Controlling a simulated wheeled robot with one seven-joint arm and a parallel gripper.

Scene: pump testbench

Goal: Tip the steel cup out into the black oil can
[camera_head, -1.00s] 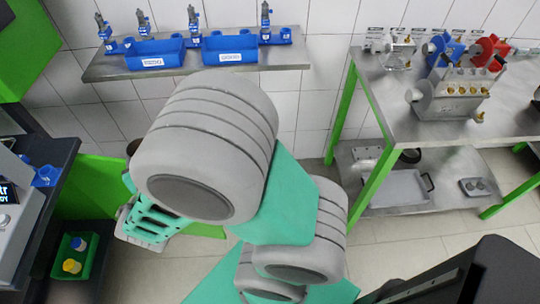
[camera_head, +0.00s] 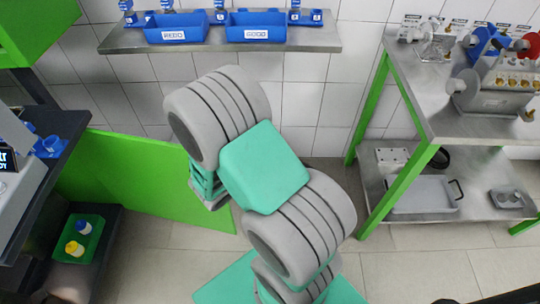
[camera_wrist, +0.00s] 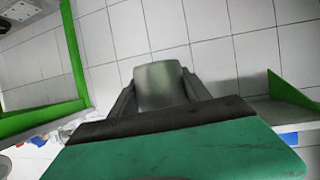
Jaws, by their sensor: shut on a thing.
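In the wrist view my gripper (camera_wrist: 161,94) is shut on the steel cup (camera_wrist: 160,80), a dull grey rounded thing held between the two dark fingers. The cup's opening and any contents cannot be made out. In the head view the cup and my gripper's fingertips are hidden by my own arm. I cannot pick out the black oil can for sure in any view.
A wall shelf (camera_head: 330,38) carries a blue REDO bin (camera_head: 178,27) and a blue GOOD bin (camera_head: 256,27). A steel bench (camera_head: 430,105) with pumps stands right; its lower shelf (camera_head: 395,208) holds a tray (camera_head: 420,196) and a dark round thing (camera_head: 440,160). A green panel (camera_head: 145,175) stands left.

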